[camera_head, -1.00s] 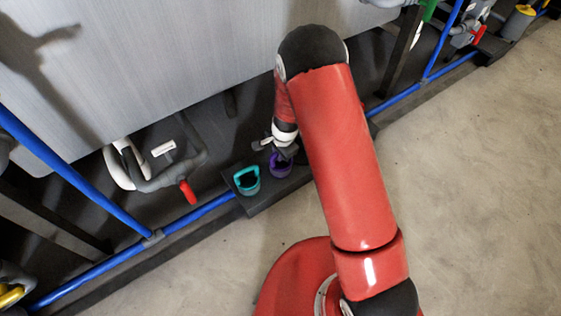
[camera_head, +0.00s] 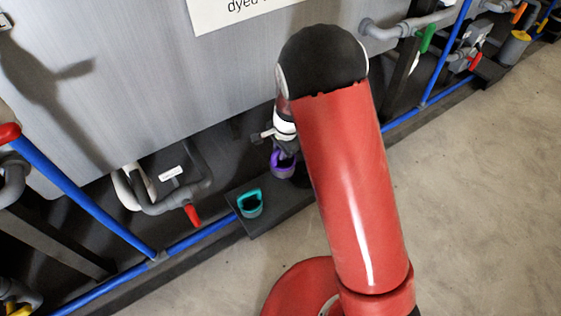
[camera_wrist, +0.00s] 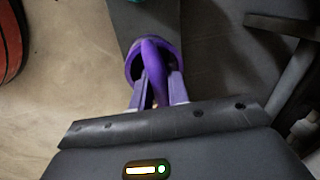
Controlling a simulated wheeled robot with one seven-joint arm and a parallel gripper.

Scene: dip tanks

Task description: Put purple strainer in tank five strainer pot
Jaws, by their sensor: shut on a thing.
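The purple strainer (camera_head: 283,167) is in my gripper (camera_head: 282,146), over the dark low shelf beside the tank. In the wrist view the purple strainer (camera_wrist: 136,66) shows its round rim and arched handle, with the fingers of my gripper (camera_wrist: 158,88) shut on the handle. In the head view part of it is hidden by my arm. No strainer pot marked as tank five's can be made out.
A teal strainer (camera_head: 250,203) stands on the dark shelf (camera_head: 262,221) to the left. The grey tank wall (camera_head: 130,70) rises behind, with a sign (camera_head: 240,12). Blue pipes (camera_head: 200,235), a red-handled valve (camera_head: 192,214) and a green-handled one (camera_head: 427,38) are near. Open floor (camera_head: 470,200) lies right.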

